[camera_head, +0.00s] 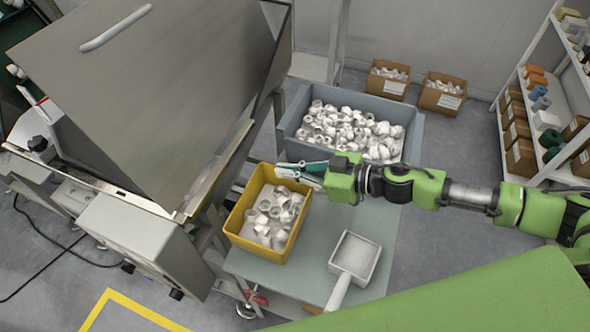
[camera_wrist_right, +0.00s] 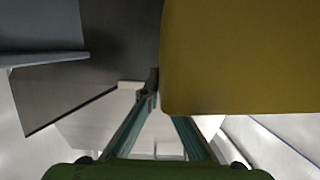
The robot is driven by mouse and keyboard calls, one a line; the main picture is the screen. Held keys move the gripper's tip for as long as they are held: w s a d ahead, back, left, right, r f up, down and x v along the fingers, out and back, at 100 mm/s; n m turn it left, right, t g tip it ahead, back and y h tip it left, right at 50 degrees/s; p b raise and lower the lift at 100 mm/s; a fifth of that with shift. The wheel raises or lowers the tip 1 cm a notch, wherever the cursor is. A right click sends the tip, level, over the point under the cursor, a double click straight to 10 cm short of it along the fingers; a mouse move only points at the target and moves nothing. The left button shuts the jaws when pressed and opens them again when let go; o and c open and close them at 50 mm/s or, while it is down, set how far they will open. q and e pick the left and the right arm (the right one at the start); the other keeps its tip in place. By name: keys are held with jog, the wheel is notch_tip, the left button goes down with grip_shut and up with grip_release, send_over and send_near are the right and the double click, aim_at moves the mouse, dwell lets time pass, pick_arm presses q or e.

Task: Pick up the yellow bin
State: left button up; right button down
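The yellow bin (camera_head: 237,222) sits at the left edge of the low table and holds many white caps (camera_head: 272,215). My right gripper (camera_head: 279,171) reaches in from the right, its fingers at the bin's far rim near the far right corner. In the right wrist view the yellow bin wall (camera_wrist_right: 240,55) fills the upper right. There the gripper's fingers (camera_wrist_right: 157,95) come close together at the wall, and the wall hides the tip of the right-hand finger. The gripper looks shut on the rim. My left gripper is not in view.
A grey bin (camera_head: 290,125) full of white caps stands behind my right gripper. A white scoop (camera_head: 355,255) lies on the pale table (camera_head: 310,265). A large metal machine (camera_head: 150,90) stands close on the left. Shelves (camera_head: 510,95) stand at the right.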

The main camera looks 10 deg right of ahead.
jog(key=s+a+r+p, duration=0.1)
jog(key=s+a+r, duration=0.4)
jog(key=s+a, duration=0.2)
jog(key=shift+a+r, duration=0.25)
